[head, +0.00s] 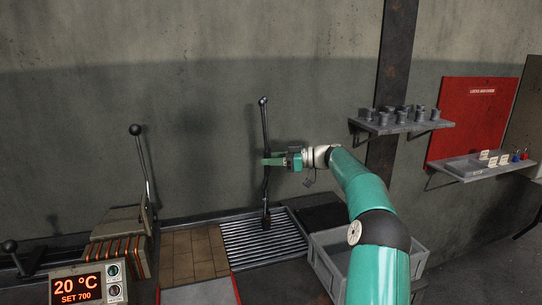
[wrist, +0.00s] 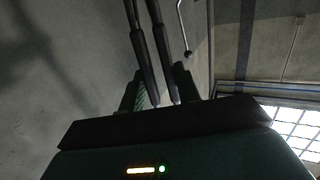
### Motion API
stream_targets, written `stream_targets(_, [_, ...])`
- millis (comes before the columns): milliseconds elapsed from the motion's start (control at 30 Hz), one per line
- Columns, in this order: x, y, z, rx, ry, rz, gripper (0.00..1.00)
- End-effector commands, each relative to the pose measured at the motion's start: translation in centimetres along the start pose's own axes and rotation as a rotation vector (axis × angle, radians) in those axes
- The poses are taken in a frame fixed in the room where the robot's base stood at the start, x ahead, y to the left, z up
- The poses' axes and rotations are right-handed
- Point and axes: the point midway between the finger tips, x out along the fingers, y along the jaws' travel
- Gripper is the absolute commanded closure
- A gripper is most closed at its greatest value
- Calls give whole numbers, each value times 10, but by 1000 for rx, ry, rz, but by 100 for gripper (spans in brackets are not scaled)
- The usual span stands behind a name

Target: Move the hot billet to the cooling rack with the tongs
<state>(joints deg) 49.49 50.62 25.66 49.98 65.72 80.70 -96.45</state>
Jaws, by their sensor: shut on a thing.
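My gripper (head: 272,161) is shut on the long dark tongs (head: 264,125), which hang nearly upright in front of the wall. In the wrist view, two dark handles of the tongs (wrist: 143,52) run between my gripper's fingers (wrist: 160,88). The tongs' lower end is over the ridged metal cooling rack (head: 285,240). A small dark brownish lump (head: 266,222) shows at that lower end. It may be the billet, but it does not glow, and I cannot tell whether it touches the rack.
A tiled brick surface (head: 190,255) lies left of the rack, and a grey bin (head: 325,262) stands right of it. A control box (head: 75,289) reads 20 °C, SET 700. An upright lever (head: 140,150) stands at left. Wall shelves (head: 405,127) hold small grey cylinders at right.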

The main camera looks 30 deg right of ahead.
Motion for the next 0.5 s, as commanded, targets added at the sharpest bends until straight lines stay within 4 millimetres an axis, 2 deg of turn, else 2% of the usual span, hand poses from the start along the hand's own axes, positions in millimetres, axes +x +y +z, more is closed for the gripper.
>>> stream_targets(500, [2, 0, 23, -3, 4, 0, 100])
